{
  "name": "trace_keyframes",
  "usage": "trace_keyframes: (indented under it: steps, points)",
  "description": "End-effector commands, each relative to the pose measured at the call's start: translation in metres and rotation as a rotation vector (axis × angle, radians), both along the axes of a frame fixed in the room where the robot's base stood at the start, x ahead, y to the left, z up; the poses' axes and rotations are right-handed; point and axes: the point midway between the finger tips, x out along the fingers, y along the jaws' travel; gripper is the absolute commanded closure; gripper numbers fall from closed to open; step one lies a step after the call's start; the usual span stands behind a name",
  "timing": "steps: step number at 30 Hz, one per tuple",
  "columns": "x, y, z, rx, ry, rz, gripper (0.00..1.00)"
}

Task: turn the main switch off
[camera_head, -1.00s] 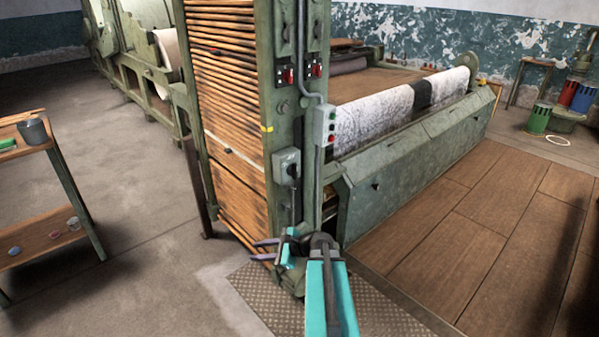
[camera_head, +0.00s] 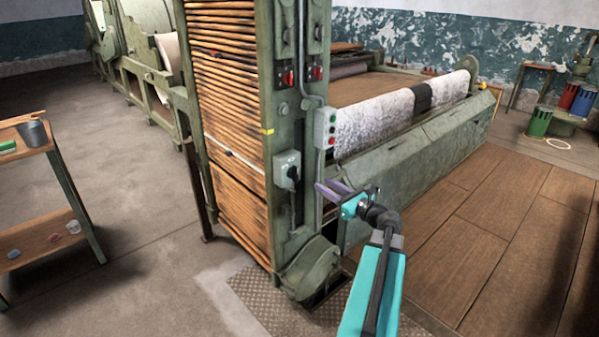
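The main switch is most likely the grey box (camera_head: 287,170) with a dark rotary handle (camera_head: 293,174), low on the green machine post. The handle looks roughly upright, but its exact setting is too small to read. My gripper (camera_head: 328,190) is to the right of the box and slightly lower, its purple fingers pointing left toward the post. The fingers look apart with nothing between them. They do not appear to touch the switch.
A button box (camera_head: 326,128) with green and red buttons is above my gripper. Red switches (camera_head: 288,78) sit higher on the post. A rounded green foot (camera_head: 311,267) stands at the post's base. The wooden floor (camera_head: 490,240) at right is clear.

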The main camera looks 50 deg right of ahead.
Motion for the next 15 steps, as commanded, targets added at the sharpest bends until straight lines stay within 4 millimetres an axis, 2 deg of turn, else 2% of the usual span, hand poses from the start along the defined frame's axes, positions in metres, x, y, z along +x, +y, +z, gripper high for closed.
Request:
trace_keyframes:
  steps: [8, 15]
  points:
    - [0.004, 0.0, 0.0, -0.002, 0.001, 0.001, 0.71]
    - [0.024, -0.002, 0.0, -0.002, 0.002, 0.003, 0.71]
